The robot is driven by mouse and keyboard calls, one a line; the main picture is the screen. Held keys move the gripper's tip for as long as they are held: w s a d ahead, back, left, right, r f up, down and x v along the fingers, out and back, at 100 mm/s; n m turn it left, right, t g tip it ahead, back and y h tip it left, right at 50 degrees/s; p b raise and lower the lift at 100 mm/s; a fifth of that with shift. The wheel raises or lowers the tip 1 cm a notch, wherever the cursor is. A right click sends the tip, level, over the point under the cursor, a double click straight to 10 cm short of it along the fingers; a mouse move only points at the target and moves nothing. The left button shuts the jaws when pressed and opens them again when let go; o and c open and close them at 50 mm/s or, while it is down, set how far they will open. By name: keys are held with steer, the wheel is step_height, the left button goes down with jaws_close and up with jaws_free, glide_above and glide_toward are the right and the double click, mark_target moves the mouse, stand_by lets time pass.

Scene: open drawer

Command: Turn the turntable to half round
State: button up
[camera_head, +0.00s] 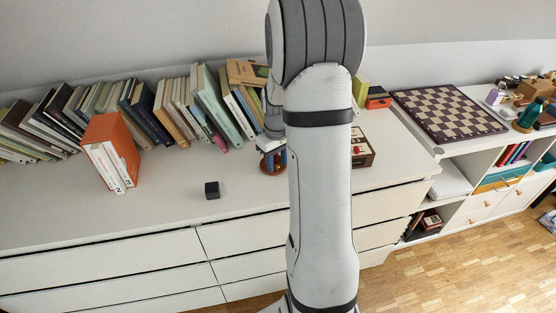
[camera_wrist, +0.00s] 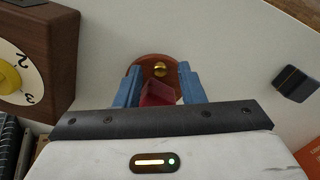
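The turntable (camera_wrist: 157,62) is a small round brown wooden disc with a brass knob (camera_wrist: 160,69) near its far edge and a dark red upright piece (camera_wrist: 157,94) nearer to me. It stands on the white cabinet top, and in the head view my arm partly hides it (camera_head: 271,168). My gripper (camera_wrist: 159,70) is over the disc, its blue fingers apart on either side of the red piece. A narrow pale gap shows between the red piece and the right finger; whether the left finger touches is unclear. My gripper's body hides the near part of the disc.
A wooden box with a numbered dial (camera_wrist: 38,55) stands close on the left in the wrist view. A small black cube (camera_head: 212,190) and orange-cased books (camera_head: 112,150) stand on the cabinet top (camera_head: 150,205). A row of books lines the back; a chessboard (camera_head: 448,112) lies right.

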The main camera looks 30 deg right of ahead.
steer(key=shift+r, duration=0.1)
step_height(320, 180, up, 8)
steer(key=shift+f, duration=0.2)
stand_by(0.3)
stand_by(0.4)
